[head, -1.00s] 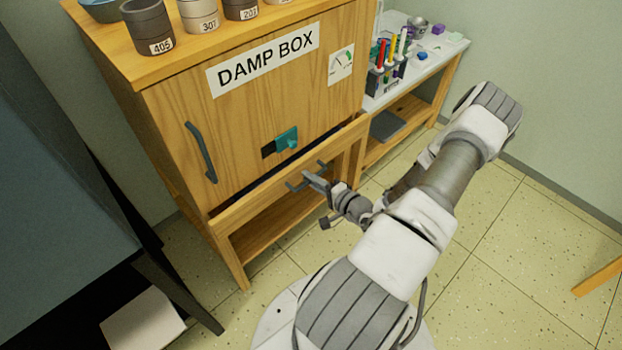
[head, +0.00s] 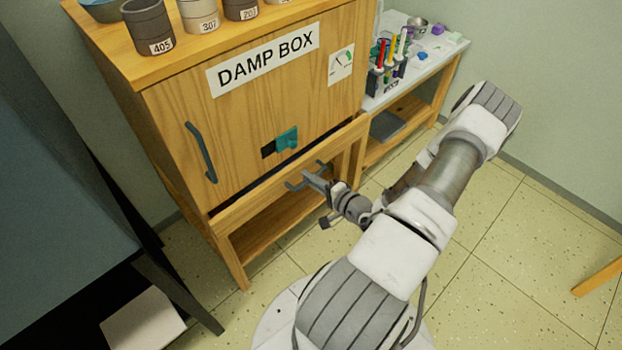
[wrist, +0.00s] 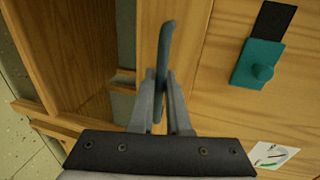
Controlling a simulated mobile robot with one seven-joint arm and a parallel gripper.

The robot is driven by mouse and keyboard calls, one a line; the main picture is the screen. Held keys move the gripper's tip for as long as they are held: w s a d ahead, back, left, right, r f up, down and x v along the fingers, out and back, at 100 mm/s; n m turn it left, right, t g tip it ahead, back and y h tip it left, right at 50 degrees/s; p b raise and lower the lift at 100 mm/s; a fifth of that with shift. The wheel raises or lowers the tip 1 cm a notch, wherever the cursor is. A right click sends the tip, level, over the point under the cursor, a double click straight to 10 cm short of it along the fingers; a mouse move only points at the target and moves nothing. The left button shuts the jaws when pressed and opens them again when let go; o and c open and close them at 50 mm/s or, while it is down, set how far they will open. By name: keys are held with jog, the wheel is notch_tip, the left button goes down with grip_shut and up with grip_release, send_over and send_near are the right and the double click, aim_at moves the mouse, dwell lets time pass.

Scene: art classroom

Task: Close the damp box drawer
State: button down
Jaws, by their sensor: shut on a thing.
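The damp box (head: 240,120) is a wooden cabinet with a printed label on its front. Its drawer (head: 250,205) is the low wooden front under the door, and it stands slightly out, with a dark gap along its top edge. My gripper (head: 314,181) is shut on the drawer's grey bar handle (head: 296,186). In the wrist view, the fingers of my gripper (wrist: 161,92) sit on both sides of the handle (wrist: 165,45), and the drawer front (wrist: 148,35) runs beside it. The inside of the drawer is hidden.
A teal latch (head: 287,138) sits on the door above the drawer, and a grey door handle (head: 201,153) is at its left. Numbered pots (head: 148,27) stand on top. A side table (head: 440,53) with a tube rack is at right. A dark table (head: 55,200) is at left.

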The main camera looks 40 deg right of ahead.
aim_at(301, 180)
jog(key=shift+r+x, duration=0.2)
jog(key=shift+x, duration=0.75)
jog(key=shift+r+x, duration=0.2)
jog(key=shift+x, duration=0.7)
jog(key=shift+w, duration=0.1)
jog(key=c, duration=1.2)
grip_release()
jog(key=shift+w+r, duration=0.1)
